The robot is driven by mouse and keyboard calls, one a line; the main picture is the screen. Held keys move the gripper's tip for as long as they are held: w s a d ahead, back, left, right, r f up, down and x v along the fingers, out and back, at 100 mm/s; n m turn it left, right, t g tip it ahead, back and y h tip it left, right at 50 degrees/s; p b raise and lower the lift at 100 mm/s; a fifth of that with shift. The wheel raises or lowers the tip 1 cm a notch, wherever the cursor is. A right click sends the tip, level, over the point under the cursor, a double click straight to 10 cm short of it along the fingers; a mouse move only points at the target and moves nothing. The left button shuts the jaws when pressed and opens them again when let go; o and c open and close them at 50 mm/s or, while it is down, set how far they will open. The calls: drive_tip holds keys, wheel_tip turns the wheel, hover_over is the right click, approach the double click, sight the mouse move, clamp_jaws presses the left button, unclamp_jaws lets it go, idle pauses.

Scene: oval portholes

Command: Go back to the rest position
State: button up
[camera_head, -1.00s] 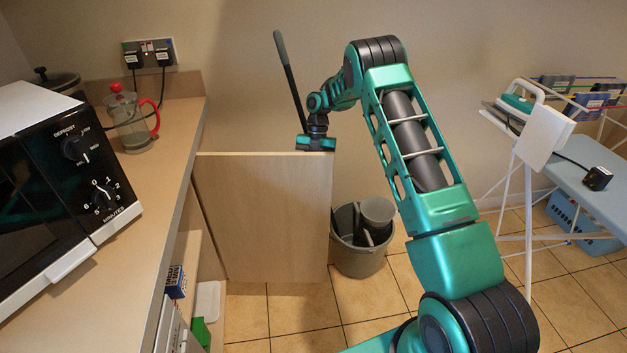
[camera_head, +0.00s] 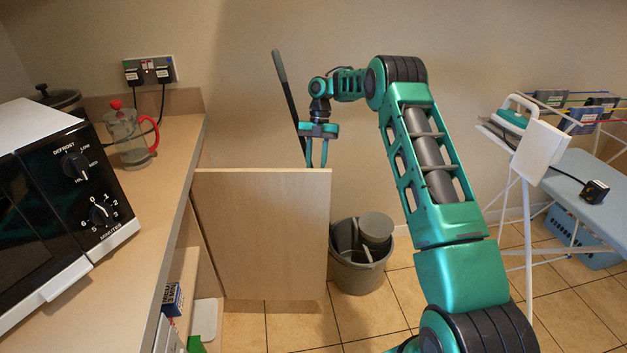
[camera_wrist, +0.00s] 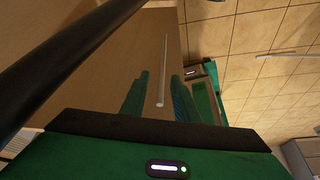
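My gripper (camera_head: 316,166) points down just above the top edge of the cupboard door (camera_head: 262,235), near its outer corner. Its two fingers show apart with a gap between them and nothing visible held. The door is pale wood and stands swung out from the counter. In the wrist view, my gripper's green fingers (camera_wrist: 160,105) are apart, with a thin pale bar (camera_wrist: 163,72) showing between them on a brown panel. I cannot tell whether the fingers touch the door.
A dark pole with a grey grip (camera_head: 281,75) leans against the wall close behind my gripper. A grey bucket (camera_head: 358,272) stands on the tiles right of the door. The counter (camera_head: 165,215) holds a microwave (camera_head: 55,200) and a cafetiere (camera_head: 130,140). An ironing board (camera_head: 585,185) stands at right.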

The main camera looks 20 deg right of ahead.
drive_tip(key=shift+w+d+r, duration=0.1)
drive_tip(key=shift+w+r, duration=0.05)
drive_tip(key=shift+r, duration=0.3)
drive_tip(key=s+d+r+m+t+h, duration=0.1)
drive_tip(key=s+d+r+m, duration=0.2)
drive_tip(key=s+r+m, duration=0.7)
drive_tip(key=s+d+r+m+t, duration=0.1)
drive_tip(key=s+d+r+m, duration=0.1)
drive_tip(key=s+r+m, duration=0.8)
drive_tip(key=s+d+f+m+t, duration=0.1)
drive_tip(key=s+f+m, duration=0.2)
drive_tip(key=s+m, duration=0.5)
drive_tip(key=s+d+f+m+h, duration=0.1)
drive_tip(key=s+f+m, duration=0.2)
drive_tip(key=s, duration=2.1)
drive_tip(key=m, duration=0.5)
drive_tip(key=shift+d+t, duration=0.35)
drive_tip(key=shift+t, duration=0.05)
